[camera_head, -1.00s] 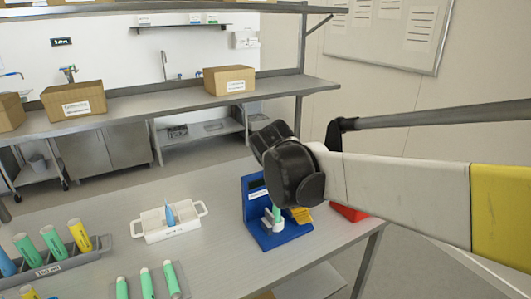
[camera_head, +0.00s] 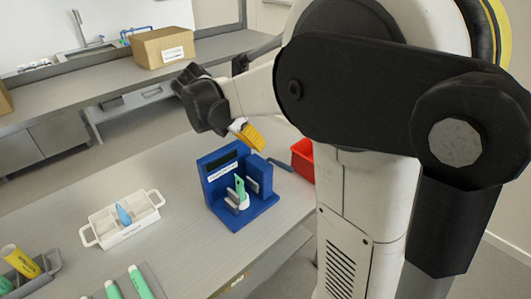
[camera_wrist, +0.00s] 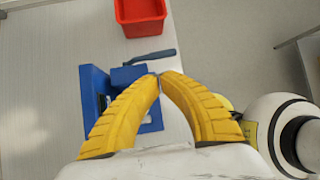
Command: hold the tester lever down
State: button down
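The blue tester (camera_head: 212,192) stands on the table near its right edge. A green tube (camera_head: 240,187) stands upright in it on a white holder. The tester's dark lever (camera_head: 281,165) sticks out at its right side, by the red bin. My gripper (camera_head: 257,148) is above the tester, up and left of the lever in the head view. In the wrist view the yellow fingertips (camera_wrist: 158,75) meet with nothing visible between them, just below the lever (camera_wrist: 150,57) in the picture. The blue tester (camera_wrist: 93,90) is partly hidden by the fingers. Contact with the lever is not visible.
A red bin (camera_head: 302,158) sits beyond the lever; it also shows in the wrist view (camera_wrist: 140,12). A white tray (camera_head: 104,233) with a blue piece stands left of the tester. Several tubes lie at front left. A cardboard box (camera_head: 163,47) is on the back shelf.

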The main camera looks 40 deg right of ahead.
aim_at(281, 166)
jog(key=b+x, duration=0.4)
jog(key=x, duration=0.9)
jog(key=shift+f, duration=0.1)
jog(key=shift+s+f+t, duration=0.15)
jog(key=shift+f+t, duration=0.05)
jog(key=shift+t, duration=0.1)
jog(key=shift+s+f, duration=0.15)
jog(key=shift+f, duration=0.05)
notch_tip(281, 166, down, 8)
jog(key=m+t+b, duration=0.2)
jog(key=t+b, duration=0.4)
jog(key=shift+s+b, duration=0.3)
jog(key=shift+s, duration=0.15)
